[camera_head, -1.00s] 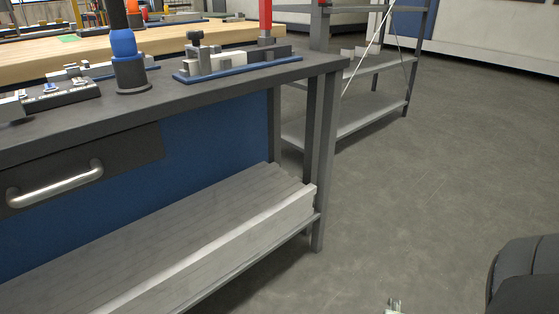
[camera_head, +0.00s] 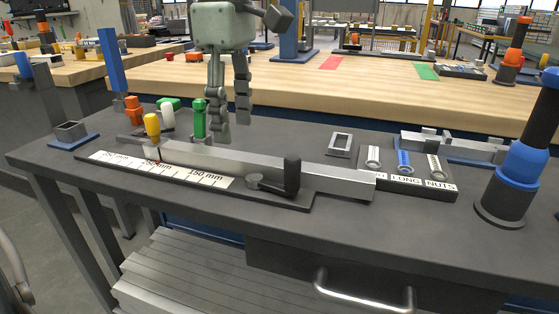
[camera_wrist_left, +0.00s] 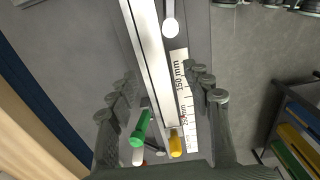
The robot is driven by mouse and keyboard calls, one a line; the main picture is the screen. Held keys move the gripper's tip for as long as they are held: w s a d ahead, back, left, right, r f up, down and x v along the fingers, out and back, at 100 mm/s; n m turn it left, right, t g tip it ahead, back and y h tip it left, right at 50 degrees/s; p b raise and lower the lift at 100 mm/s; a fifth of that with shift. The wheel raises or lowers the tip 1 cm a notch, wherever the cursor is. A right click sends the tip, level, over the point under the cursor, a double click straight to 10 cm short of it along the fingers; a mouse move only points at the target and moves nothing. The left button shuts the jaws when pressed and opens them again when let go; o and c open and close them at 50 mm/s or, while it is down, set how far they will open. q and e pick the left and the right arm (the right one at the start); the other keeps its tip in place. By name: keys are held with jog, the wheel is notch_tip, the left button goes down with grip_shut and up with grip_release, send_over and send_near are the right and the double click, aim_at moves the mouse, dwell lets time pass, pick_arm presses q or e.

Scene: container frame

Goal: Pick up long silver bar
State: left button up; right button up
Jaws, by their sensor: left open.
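The long silver bar (camera_head: 255,165) lies across the dark workbench in a measuring fixture, beside a white millimetre scale (camera_head: 160,170). A black upright lever (camera_head: 291,177) stands in front of the bar towards its right part. The bar also runs lengthwise through the left wrist view (camera_wrist_left: 152,55). My left gripper (camera_head: 230,128) is open and empty, fingers pointing down, above and behind the bar in the head view. In the left wrist view its fingers (camera_wrist_left: 165,85) stand apart on either side of the bar and scale. My right gripper is not in view.
Yellow (camera_head: 152,126) and green (camera_head: 199,118) handles stand close to the bar's left part. A tray of nuts (camera_head: 405,180) lies near its right end. A blue and black post (camera_head: 520,165) stands at the right. A wooden table (camera_head: 300,88) is behind.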

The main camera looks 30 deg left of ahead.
aim_at(239, 156)
pick_arm(q)
jog(key=f, duration=0.5)
jog(key=shift+w+f, duration=0.3)
jog(key=shift+f, duration=0.05)
grip_shut()
